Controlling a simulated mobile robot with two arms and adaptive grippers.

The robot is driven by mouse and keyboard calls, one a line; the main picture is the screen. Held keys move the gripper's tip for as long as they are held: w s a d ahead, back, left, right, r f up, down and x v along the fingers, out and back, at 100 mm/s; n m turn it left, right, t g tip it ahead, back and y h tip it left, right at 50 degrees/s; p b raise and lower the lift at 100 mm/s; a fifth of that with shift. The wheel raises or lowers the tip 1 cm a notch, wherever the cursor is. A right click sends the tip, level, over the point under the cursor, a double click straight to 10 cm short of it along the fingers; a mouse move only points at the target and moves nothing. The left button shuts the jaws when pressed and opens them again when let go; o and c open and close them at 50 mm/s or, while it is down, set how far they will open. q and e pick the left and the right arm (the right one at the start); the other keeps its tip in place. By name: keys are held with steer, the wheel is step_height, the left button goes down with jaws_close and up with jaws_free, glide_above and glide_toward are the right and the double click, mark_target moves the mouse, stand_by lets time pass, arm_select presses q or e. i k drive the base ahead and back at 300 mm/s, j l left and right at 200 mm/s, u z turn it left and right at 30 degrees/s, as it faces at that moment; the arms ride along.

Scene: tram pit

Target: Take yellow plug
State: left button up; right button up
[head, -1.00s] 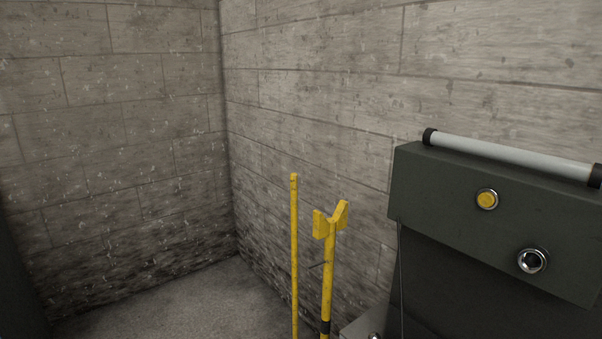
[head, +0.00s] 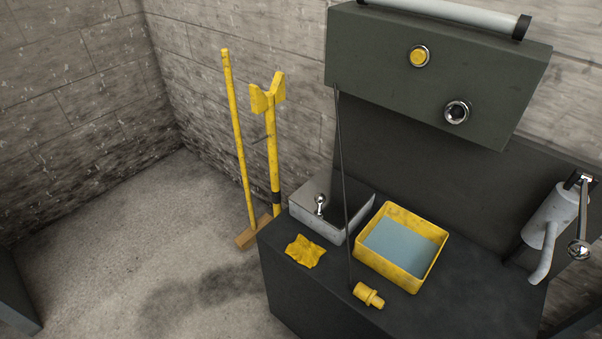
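A small yellow plug (head: 368,295) lies on its side on the dark worktop, near its front edge. It is just in front of a yellow tray (head: 437,266). A thin dark cord (head: 343,180) hangs from the upper panel and reaches down close to the plug; I cannot tell whether they are joined. Neither of my grippers shows in the head view.
On the dark worktop (head: 300,300) are a crumpled yellow cloth (head: 305,251), a metal box (head: 318,222) with a ball knob, and the tray holding bluish liquid. A grey dispenser (head: 551,217) is at right. Yellow poles (head: 240,150) stand at left. Open floor (head: 120,250) lies left.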

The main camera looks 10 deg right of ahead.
mark_target(366, 293)
steer(key=z, duration=1.05)
